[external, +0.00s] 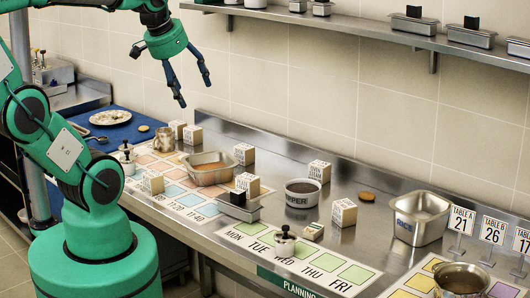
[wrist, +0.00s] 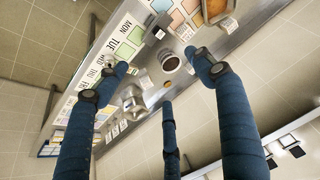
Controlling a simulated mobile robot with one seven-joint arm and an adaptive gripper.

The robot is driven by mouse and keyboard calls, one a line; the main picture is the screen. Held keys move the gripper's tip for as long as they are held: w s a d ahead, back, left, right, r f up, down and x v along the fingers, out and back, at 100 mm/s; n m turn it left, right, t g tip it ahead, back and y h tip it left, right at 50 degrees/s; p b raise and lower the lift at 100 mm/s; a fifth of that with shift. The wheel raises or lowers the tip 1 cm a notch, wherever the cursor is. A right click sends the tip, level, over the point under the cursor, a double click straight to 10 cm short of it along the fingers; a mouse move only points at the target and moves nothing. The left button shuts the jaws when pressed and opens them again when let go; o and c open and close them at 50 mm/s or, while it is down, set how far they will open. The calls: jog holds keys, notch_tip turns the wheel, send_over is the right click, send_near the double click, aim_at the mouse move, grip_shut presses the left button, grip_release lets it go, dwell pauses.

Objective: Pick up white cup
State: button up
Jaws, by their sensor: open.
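No plain white cup is clear in the pictures. My gripper (external: 194,93) is in the air above the back left of the counter, well up and left of the white container. Its dark blue fingers are spread open and empty, as the wrist view also shows (wrist: 162,76).
A metal pan (external: 208,176), small white boxes (external: 344,212), a dark-lidded tin (external: 238,205) and a RICE tin (external: 419,222) stand around the container. Lidded pots (external: 285,243) stand nearer the front. A wall shelf (external: 340,25) runs above. Bare steel shows along the back.

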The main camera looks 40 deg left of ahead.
jog(key=w+a+f+m+g, duration=0.2)
jog(key=w+a, duration=0.8)
jog(key=a, duration=0.2)
jog(key=m+g, duration=0.3)
jog(key=m, duration=0.3)
send_over(128, 166)
jog(key=w+a, duration=0.1)
jog(key=a, duration=0.1)
notch_tip(128, 166, down, 24)
jog(key=shift+w+f, duration=0.1)
jog(key=shift+w, duration=0.05)
jog(key=shift+a+f, duration=0.2)
jog(key=shift+f, duration=0.1)
jog(key=shift+f+b, duration=0.65)
jog(key=shift+f, duration=3.5)
jog(key=shift+f, duration=0.1)
